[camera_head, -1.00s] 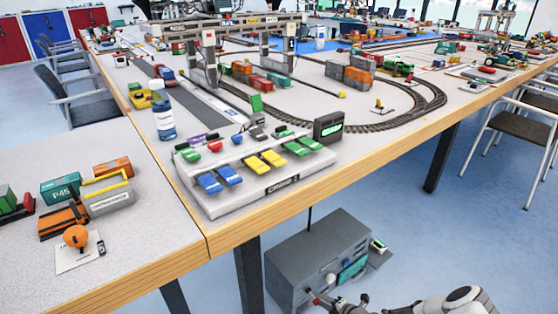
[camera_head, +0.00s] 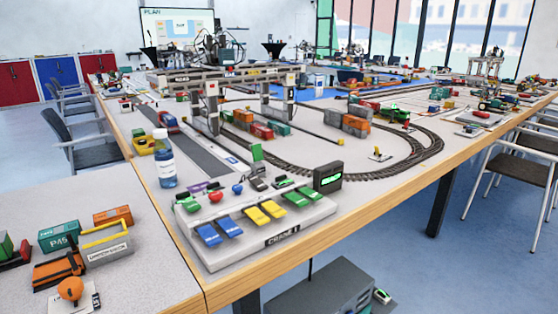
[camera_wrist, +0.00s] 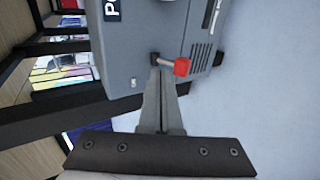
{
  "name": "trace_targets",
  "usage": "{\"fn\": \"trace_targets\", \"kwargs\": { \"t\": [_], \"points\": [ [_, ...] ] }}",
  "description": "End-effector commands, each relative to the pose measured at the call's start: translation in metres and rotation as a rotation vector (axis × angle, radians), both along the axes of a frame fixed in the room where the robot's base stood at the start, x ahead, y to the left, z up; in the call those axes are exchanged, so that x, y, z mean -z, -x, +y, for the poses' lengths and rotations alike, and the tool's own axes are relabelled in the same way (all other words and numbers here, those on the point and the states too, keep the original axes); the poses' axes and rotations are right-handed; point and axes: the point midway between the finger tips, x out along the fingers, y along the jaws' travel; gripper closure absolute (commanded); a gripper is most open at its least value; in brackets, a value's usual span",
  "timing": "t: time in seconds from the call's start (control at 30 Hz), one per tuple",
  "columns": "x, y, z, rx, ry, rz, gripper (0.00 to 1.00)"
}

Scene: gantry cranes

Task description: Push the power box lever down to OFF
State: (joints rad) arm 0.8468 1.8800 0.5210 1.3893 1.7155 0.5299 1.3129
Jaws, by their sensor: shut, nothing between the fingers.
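The power box (camera_head: 325,288) is a grey box under the table edge; in the head view only its top part shows, at the bottom of the picture. In the wrist view the grey box face (camera_wrist: 135,52) fills the upper middle, turned sideways. Its lever has a short metal shaft and a red knob (camera_wrist: 182,67) sticking out to the right. My gripper (camera_wrist: 160,72) is shut and empty, its fingertips right at the lever shaft. I cannot tell whether they touch it. My gripper is outside the head view, and the lever is hidden there.
The table (camera_head: 262,277) with the crane control panel (camera_head: 258,262) stands above the box. A dark frame bar (camera_wrist: 50,122) runs beside the box at left in the wrist view. Open floor (camera_wrist: 265,100) lies to the right there.

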Motion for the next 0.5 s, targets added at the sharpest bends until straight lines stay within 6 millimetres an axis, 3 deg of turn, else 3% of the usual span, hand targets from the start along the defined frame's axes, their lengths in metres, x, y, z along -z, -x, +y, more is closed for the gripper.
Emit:
{"fn": "trace_targets", "kwargs": {
  "t": [0.5],
  "points": [
    [-0.001,0.034,-0.026,0.001,0.0,0.0,1.0]
  ]
}}
